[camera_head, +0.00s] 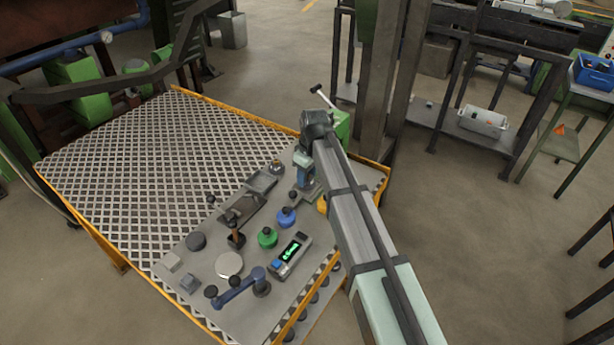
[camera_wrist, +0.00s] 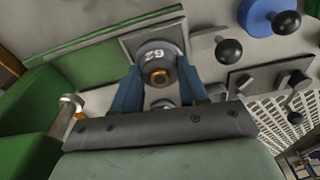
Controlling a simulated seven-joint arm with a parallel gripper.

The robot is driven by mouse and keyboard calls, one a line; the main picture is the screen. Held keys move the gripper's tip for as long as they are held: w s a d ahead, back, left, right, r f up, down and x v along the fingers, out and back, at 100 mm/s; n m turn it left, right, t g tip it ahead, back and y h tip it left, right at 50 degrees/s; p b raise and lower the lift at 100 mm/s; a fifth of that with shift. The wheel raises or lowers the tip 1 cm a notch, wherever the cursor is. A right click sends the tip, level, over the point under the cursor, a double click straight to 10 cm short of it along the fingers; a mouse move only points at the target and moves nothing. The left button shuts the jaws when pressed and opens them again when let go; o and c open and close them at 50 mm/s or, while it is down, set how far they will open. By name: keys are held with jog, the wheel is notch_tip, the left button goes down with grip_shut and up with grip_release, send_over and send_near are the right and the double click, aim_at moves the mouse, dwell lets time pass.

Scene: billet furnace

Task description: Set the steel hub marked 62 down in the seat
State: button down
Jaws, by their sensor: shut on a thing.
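The steel hub marked 62 (camera_wrist: 157,60) shows in the wrist view between the two blue fingers of my gripper (camera_wrist: 156,88). In the head view my gripper (camera_head: 303,163) is over the right part of the bench, and the hub is too small to make out. I cannot tell the seat for sure; the hub may hide it.
A blue knobbed disc (camera_head: 286,217), a green one (camera_head: 267,238), a display unit (camera_head: 290,255) and a blue lever (camera_head: 237,290) stand on the bench plate. A green block (camera_wrist: 25,140) is close at left in the wrist view.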

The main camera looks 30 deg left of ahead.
aim_at(311, 179)
jog(key=shift+f, duration=0.4)
jog(key=c, duration=0.6)
grip_release()
jog(key=shift+f, duration=0.1)
notch_tip(311, 179, up, 12)
jog(key=d, duration=0.1)
jog(key=shift+d, duration=0.25)
